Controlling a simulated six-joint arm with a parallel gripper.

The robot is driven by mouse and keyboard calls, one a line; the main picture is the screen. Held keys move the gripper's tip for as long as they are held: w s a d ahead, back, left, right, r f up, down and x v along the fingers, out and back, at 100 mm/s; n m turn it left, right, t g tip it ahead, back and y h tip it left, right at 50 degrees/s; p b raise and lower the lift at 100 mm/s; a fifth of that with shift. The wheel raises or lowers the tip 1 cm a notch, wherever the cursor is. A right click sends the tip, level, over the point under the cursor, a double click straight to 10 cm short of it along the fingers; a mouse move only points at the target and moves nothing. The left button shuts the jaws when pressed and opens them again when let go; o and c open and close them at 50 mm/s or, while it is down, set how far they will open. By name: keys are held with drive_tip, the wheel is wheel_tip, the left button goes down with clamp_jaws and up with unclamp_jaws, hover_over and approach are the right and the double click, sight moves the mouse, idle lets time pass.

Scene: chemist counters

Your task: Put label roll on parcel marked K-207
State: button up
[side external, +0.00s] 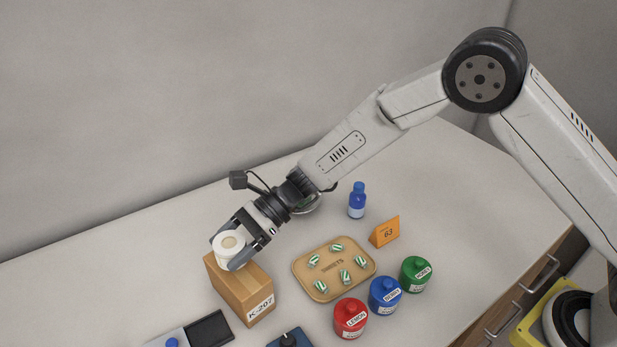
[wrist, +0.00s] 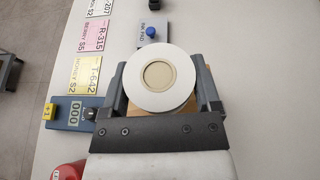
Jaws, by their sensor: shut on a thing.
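The label roll (side external: 229,244) is a white ring with a beige core. My gripper (side external: 240,248) is shut on it, one finger on each side. In the side external view the roll is at the top of the wooden parcel marked K-207 (side external: 243,290), near its far left end. I cannot tell whether the roll touches the parcel's top. In the wrist view the roll (wrist: 159,78) sits between the two fingers (wrist: 162,90), and it hides most of the parcel, of which only a little brown shows beside it.
A tray of sweets (side external: 297,279) lies right of the parcel. An ink pad (side external: 209,330) and a counter device (wrist: 72,115) are near.

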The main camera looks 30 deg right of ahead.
drive_tip(key=shift+f, duration=1.35)
drive_tip(key=shift+f, duration=0.1)
drive_tip(key=o, duration=1.1)
drive_tip(key=shift+d+r, duration=0.25)
drive_tip(key=v, duration=1.1)
drive_tip(key=shift+d+r, duration=0.1)
drive_tip(key=shift+d, duration=0.1)
